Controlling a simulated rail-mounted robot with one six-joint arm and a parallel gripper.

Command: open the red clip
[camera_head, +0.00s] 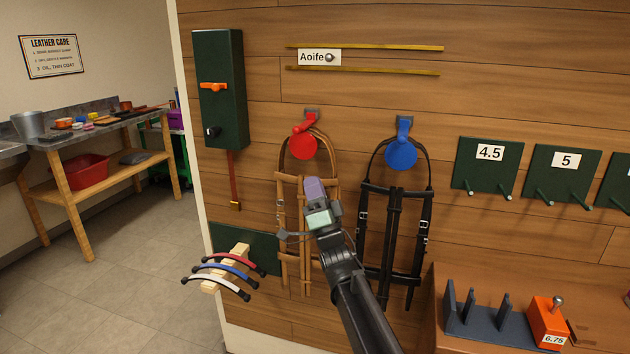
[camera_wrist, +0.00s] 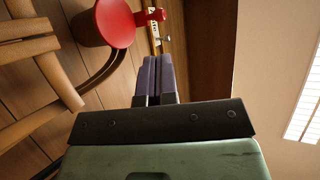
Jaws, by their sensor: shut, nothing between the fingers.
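The red clip (camera_head: 303,147) is a round red disc with a short red arm above it, fixed to the wood wall by a grey mount. A tan bridle (camera_head: 289,200) hangs at it. The clip also shows at the top of the wrist view (camera_wrist: 115,22), left of the fingertips, its arm pointing right. I cannot tell if it is open or shut. My gripper (camera_head: 314,183) is shut and empty, its purple fingers just below the clip in the head view and in front of the bridle. The fingers show side by side in the wrist view (camera_wrist: 158,60), apart from the clip.
A blue clip (camera_head: 401,154) with a black bridle (camera_head: 378,220) hangs to the right. A green box (camera_head: 220,85) with an orange lever is at upper left. A rack of curved bars (camera_head: 222,272) juts out at lower left. Pegged panels (camera_head: 487,168) line the right.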

